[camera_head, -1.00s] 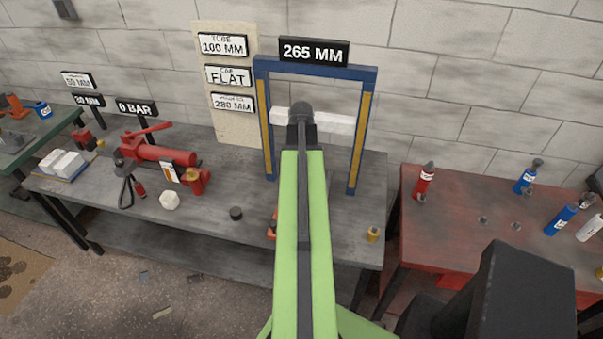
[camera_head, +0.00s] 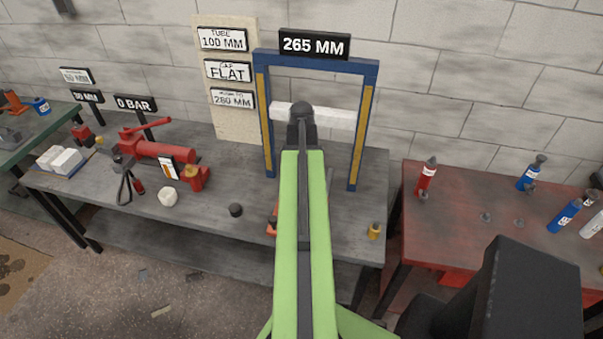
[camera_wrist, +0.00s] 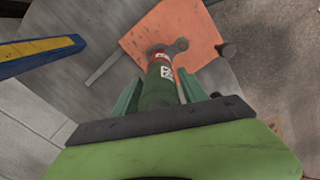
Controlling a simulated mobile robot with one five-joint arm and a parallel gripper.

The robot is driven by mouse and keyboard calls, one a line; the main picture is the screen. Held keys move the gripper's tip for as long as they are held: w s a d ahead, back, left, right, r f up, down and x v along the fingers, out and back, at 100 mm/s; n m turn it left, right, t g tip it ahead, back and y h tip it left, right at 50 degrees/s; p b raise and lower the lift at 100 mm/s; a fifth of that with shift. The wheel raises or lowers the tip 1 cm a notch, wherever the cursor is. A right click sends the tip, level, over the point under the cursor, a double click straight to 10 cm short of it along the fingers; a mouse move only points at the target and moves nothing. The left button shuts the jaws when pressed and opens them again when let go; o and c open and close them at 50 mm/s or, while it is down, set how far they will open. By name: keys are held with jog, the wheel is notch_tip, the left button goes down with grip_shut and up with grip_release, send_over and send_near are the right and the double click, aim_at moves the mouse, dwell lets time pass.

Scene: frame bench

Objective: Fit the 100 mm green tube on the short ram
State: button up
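In the wrist view my gripper (camera_wrist: 160,92) has its two teal fingers on either side of a dark green tube (camera_wrist: 157,94) and looks shut on it. An orange plate (camera_wrist: 172,22) lies beyond. In the head view my green arm reaches into the blue frame (camera_head: 262,110) and hides the tube, the ram and my fingertips.
The frame has a white crossbar (camera_head: 340,118) and a "265 MM" sign (camera_head: 314,45). A board (camera_head: 235,120) reads tube 100 MM, cap flat.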

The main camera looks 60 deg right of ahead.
jog(key=shift+o, duration=0.9)
jog(key=shift+r, duration=0.15)
notch_tip(320, 180, up, 17)
jog(key=p, duration=1.7)
